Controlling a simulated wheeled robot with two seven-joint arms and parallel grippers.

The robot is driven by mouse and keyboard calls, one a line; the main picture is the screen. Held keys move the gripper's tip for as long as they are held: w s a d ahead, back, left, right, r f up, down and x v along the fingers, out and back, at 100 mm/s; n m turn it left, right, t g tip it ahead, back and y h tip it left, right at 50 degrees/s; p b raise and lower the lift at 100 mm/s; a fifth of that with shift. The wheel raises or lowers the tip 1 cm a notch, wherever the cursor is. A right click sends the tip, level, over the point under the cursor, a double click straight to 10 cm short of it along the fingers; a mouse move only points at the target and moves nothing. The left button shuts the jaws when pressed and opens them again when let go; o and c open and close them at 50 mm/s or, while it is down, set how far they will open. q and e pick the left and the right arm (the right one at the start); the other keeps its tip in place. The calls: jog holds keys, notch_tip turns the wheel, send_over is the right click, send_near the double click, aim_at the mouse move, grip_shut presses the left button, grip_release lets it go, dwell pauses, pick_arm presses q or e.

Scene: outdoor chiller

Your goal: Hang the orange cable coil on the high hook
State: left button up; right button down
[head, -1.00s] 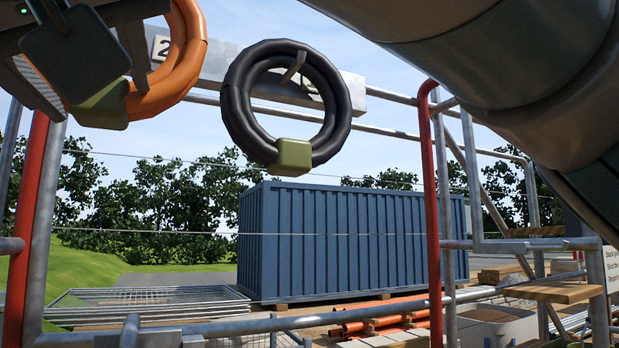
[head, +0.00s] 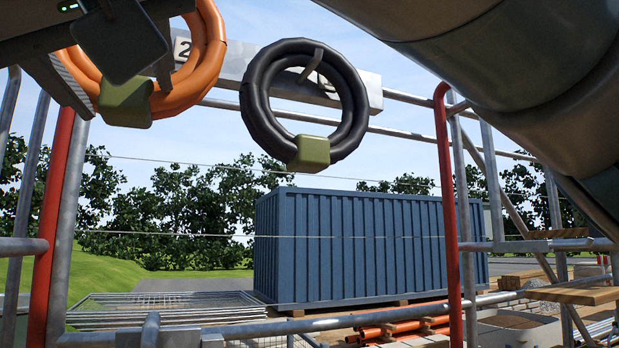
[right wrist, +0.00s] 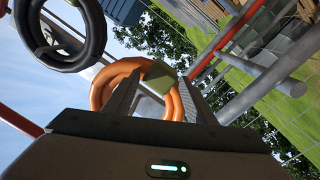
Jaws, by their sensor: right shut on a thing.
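The orange cable coil (head: 208,50) with an olive tag block (head: 125,103) is at the upper left of the head view, partly behind my right gripper (head: 130,45). It also shows in the right wrist view (right wrist: 105,92), between the fingers of my right gripper (right wrist: 160,88), which is shut on it. The coil overlaps a pale rail (head: 235,62) by a plate marked "2". Whether it touches a hook there is hidden. A black coil (head: 253,100) hangs on a hook (head: 313,65) of the same rail, to the right. My left gripper is not in view.
Red-and-grey railing posts (head: 446,200) and grey tubes (head: 400,97) frame the space ahead. Beyond stand a blue container (head: 365,245), stacked mesh panels (head: 165,308) and orange pipes (head: 400,325). My arm covers the upper right.

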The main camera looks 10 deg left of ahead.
aim_at(123, 120)
jog(key=shift+r, duration=0.1)
dwell(0.3)
jog(key=shift+x, duration=2.25)
jog(key=shift+s+a, duration=0.1)
jog(key=shift+f+b, duration=0.65)
jog(key=shift+b, duration=0.25)
jog(key=shift+c, duration=1.2)
grip_release()
jog(key=shift+f, duration=0.1)
jog(key=shift+f+b, duration=0.7)
jog(key=shift+b, duration=0.2)
